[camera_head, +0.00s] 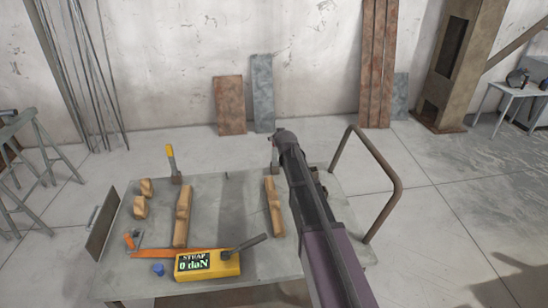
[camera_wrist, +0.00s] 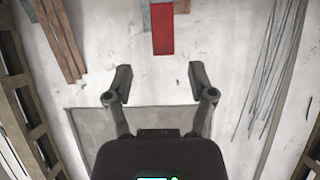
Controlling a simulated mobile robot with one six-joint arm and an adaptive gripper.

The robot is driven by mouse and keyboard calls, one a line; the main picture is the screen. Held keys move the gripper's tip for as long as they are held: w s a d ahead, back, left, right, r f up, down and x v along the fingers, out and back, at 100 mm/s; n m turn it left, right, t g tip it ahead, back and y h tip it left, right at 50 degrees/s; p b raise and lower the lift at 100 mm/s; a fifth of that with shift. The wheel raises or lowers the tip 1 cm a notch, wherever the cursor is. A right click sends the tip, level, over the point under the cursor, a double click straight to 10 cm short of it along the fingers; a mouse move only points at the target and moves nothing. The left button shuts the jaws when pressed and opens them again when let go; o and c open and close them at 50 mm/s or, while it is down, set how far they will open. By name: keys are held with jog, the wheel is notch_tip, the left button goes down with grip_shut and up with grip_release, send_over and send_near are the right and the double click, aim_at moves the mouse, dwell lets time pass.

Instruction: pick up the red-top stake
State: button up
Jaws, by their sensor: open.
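The red-top stake shows as a bright red bar (camera_wrist: 163,30) at the top of the wrist view, beyond my open fingers and roughly in line with the gap between them. In the head view only a small reddish part (camera_head: 275,143) shows beside my gripper, above a grey block at the table's far edge; the rest is largely hidden. My gripper (camera_head: 280,135) is over the table's far edge in the head view. In the wrist view its two fingers (camera_wrist: 160,85) are spread with nothing between them. A yellow-top stake (camera_head: 171,160) stands upright at the far left.
The grey table (camera_head: 230,225) carries wooden pieces (camera_head: 183,215), a yellow box reading "STRAP 0 daN" (camera_head: 208,264), an orange strip (camera_head: 165,253) and a blue cap (camera_head: 158,270). A bent metal rail (camera_head: 387,195) rises at the right. Panels (camera_head: 230,105) lean on the wall behind.

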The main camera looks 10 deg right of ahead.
jog(key=shift+b+x, duration=1.3)
jog(key=shift+x, duration=1.35)
jog(key=shift+a, duration=0.15)
jog(key=shift+a, duration=0.1)
grip_shut()
